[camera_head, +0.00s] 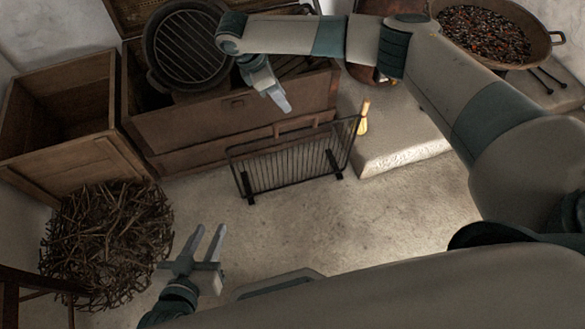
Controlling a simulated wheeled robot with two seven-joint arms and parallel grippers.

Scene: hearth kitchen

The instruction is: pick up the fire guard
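The fire guard (290,163) is a dark wire panel with a thin frame and two dark feet. It stands upright on the floor, close in front of the long wooden chest. My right gripper (285,106) hangs above and behind the guard's top edge, apart from it in the picture. Its fingers overlap from this angle, so I cannot tell whether they are open. My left gripper (213,238) is low at the front left, with its two fingers spread and nothing between them. It is well apart from the guard.
The wooden chest (165,145) stands behind the guard, with a round grill pan (188,48) on it. An open wooden box (60,150) and a twig heap (108,240) are at left. A pale stone slab (395,140) is at right. The floor (300,225) before the guard is clear.

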